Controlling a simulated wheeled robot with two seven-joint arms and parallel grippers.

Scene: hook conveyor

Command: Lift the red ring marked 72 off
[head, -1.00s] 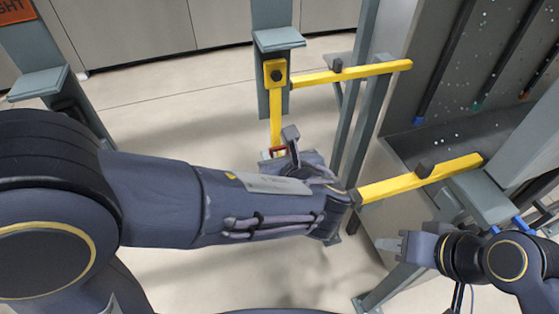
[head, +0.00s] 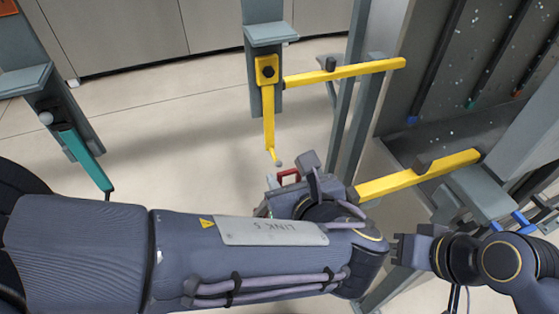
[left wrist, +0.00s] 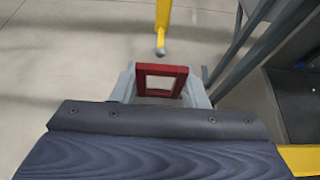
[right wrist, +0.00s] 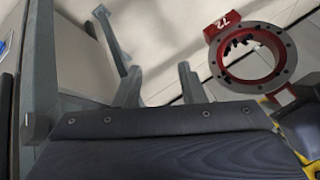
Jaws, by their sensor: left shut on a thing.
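My left gripper (head: 287,186) is shut on the red ring (head: 288,176), which is mostly hidden by the gripper in the head view. In the left wrist view the ring's red square-framed part (left wrist: 162,78) sits between the two fingers. The right wrist view shows the ring's round body (right wrist: 255,55) with a white 72 on its tab. The yellow hanging hook (head: 268,120) ends in a bare grey tip; the ring is apart from it, below and right. My right gripper (right wrist: 160,85) has its fingers apart with nothing between them.
A yellow arm (head: 345,72) juts right beside the hook, and another yellow bar (head: 418,175) lies close right of my left wrist. Grey posts (head: 355,110) stand between. A teal hook (head: 85,158) hangs at left. Open floor shows left of the yellow hook.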

